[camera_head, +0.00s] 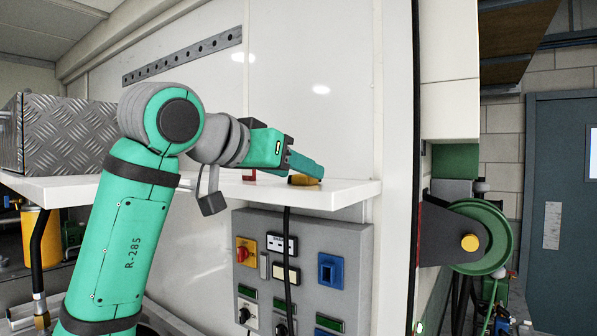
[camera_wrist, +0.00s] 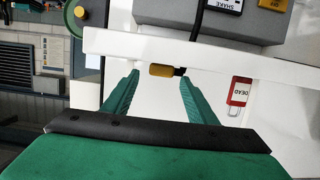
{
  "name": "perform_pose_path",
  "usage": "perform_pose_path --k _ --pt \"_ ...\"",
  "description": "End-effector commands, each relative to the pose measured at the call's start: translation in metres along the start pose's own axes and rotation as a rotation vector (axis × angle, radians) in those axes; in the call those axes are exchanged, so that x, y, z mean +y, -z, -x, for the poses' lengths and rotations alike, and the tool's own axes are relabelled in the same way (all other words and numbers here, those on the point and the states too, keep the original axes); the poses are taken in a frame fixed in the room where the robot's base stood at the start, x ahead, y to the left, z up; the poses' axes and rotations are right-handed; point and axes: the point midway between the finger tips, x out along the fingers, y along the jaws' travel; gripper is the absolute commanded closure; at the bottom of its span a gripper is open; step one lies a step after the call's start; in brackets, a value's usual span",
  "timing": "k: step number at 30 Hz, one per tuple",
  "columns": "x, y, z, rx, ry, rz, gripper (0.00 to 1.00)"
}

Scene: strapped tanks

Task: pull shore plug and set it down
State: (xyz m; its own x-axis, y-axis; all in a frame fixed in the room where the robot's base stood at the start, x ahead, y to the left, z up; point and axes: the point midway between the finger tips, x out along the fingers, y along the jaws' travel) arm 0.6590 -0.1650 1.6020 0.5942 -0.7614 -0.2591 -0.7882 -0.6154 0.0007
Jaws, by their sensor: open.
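The yellow shore plug (camera_head: 305,180) lies on the white shelf near its front edge, and its black cable (camera_head: 287,235) hangs over the edge in front of the grey panel. My gripper (camera_head: 308,166) is low over the shelf right at the plug, hiding part of it. In the wrist view my gripper (camera_wrist: 159,82) is open, with one green finger on each side of the plug (camera_wrist: 160,70). The plug lies across the gap at the fingertips; I cannot tell if they touch it. A blue socket (camera_head: 331,270) on the panel shows no plug in it.
A red padlock tagged DEAD (camera_wrist: 239,92) lies on the shelf right of my fingers in the wrist view. A diamond-plate box (camera_head: 68,135) stands at the shelf's left. A green reel (camera_head: 480,237) is mounted at right. The shelf (camera_head: 345,190) is bare right of the plug.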

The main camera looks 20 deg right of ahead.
Motion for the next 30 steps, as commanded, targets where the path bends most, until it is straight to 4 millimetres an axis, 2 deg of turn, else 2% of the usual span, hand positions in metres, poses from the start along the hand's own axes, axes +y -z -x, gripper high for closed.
perform_pose_path --k 9,15,20,30 --pt "0.000 0.001 0.060 0.003 0.002 -0.002 0.48" --pt "0.001 0.000 0.084 0.001 0.000 -0.002 0.48" --pt "0.000 0.000 0.091 0.001 0.001 -0.001 0.48" --pt "0.000 0.000 0.091 0.001 0.000 -0.001 0.48"
